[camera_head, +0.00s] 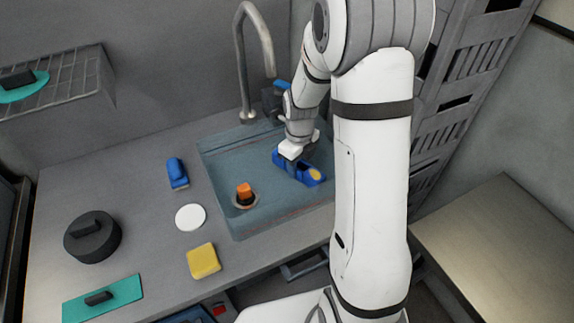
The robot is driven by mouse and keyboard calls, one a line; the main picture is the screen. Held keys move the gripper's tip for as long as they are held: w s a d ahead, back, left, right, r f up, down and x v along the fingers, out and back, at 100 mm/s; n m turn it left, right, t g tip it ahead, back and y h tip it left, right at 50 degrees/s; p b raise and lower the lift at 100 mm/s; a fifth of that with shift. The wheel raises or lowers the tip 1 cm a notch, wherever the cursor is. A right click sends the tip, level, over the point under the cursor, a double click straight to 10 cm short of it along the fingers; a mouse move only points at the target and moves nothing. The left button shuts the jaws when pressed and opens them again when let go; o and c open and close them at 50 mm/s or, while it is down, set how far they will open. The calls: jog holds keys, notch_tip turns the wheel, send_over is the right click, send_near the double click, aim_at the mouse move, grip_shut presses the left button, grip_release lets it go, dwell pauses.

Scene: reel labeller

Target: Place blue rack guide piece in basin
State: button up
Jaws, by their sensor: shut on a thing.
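The basin (228,160) is a grey-blue sunken sink in the counter. My gripper (291,158) reaches down into its right part and is shut on a blue piece (308,179) with a yellow-orange spot near its right end. I cannot tell whether this piece touches the basin floor. My fingers and wrist hide part of it. Another blue piece (177,172) lies on the counter left of the basin. I cannot tell for certain which of the two is the rack guide piece.
An orange plug-like piece (244,190) stands at the basin's drain. A tap (241,60) rises behind. On the counter are a white disc (190,217), a yellow block (203,261), a dark round lidded thing (92,238) and a teal plate (103,299). A wire shelf (70,75) hangs at left.

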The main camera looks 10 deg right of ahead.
jog(key=shift+f, duration=0.1)
jog(key=shift+f, duration=0.15)
jog(key=o, duration=1.1)
